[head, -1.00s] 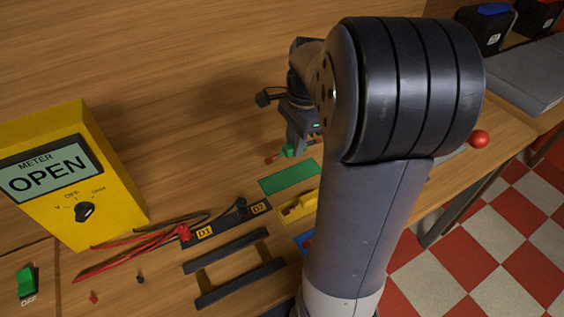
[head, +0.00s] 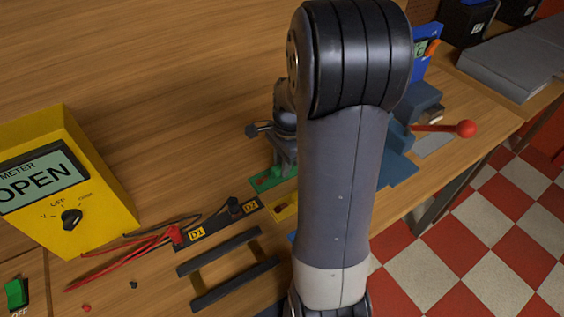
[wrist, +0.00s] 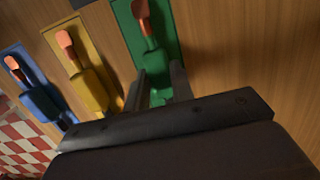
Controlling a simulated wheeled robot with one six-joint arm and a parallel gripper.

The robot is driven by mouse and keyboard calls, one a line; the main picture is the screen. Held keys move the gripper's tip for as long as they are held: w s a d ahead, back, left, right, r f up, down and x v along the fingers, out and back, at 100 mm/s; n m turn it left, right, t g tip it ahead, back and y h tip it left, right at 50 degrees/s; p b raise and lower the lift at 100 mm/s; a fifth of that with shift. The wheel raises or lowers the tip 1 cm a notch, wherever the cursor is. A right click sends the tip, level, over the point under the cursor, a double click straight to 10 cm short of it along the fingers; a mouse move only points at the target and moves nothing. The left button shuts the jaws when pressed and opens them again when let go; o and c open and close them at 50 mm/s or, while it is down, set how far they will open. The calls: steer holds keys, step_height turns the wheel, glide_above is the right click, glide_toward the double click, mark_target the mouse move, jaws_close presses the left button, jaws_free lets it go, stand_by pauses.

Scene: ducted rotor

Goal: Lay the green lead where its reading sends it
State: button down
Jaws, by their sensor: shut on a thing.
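The green lead (wrist: 155,65) has a green body and a copper-coloured tip. In the wrist view my gripper (wrist: 160,92) is shut on its body, one finger on each side. The lead is over or in the green tray (wrist: 174,30), lined up along it; I cannot tell if it touches the bottom. In the head view my gripper (head: 284,170) is down at the green tray (head: 257,186), partly hidden by my arm. The yellow meter (head: 92,165) at the left reads OPEN.
A yellow tray (wrist: 70,25) and a blue tray (wrist: 13,50), each with its own lead, lie beside the green one. Red and black probes sit at the D1/D2 strip (head: 215,231). A red-knobbed lever (head: 465,129) stands at the right.

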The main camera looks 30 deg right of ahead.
steer(key=shift+f, duration=0.15)
steer(key=c, duration=1.2)
jaws_free()
step_height(320, 180, up, 12)
steer(key=d, duration=0.1)
steer(key=shift+d+r, duration=0.2)
steer(key=shift+d, duration=0.05)
